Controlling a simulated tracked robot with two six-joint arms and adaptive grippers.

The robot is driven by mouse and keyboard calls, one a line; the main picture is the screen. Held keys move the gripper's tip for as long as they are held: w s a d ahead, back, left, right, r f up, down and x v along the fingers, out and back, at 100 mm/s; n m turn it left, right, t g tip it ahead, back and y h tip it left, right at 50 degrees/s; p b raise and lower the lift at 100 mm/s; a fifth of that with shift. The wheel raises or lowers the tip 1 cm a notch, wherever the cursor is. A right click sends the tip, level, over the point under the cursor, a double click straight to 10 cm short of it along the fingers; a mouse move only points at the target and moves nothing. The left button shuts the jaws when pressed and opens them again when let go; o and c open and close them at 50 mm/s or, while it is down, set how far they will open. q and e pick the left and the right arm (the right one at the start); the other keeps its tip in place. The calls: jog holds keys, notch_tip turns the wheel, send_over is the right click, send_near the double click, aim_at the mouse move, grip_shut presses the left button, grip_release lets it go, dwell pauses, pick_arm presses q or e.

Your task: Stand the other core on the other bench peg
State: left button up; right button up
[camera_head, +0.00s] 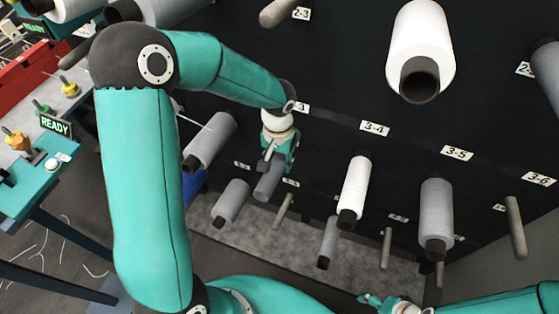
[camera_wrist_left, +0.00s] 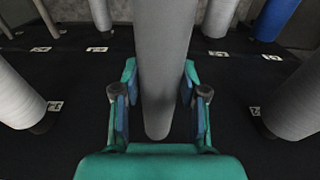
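My left gripper (camera_head: 278,148) is at the dark rack, below the 3-3 label area. In the left wrist view its fingers (camera_wrist_left: 158,105) are open on either side of a plain grey cylinder (camera_wrist_left: 165,60), with narrow gaps showing. The cylinder looks like a bare peg; no dark core shows on it. My right gripper (camera_head: 385,305) is at the bottom edge, partly cut off, and its fingers cannot be made out. The teal bench (camera_head: 28,190) stands at the left; I cannot make out a bench peg or a loose core on it for certain.
Yarn spools on dark cores hang on the rack: a large white one (camera_head: 420,45), a smaller white one (camera_head: 354,185) and grey ones (camera_head: 437,205). Bare pegs (camera_head: 516,225) jut out between them. A READY sign (camera_head: 56,125) and small yellow-topped fittings (camera_head: 70,88) are at the left.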

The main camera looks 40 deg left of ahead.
pick_arm(q)
grip_shut()
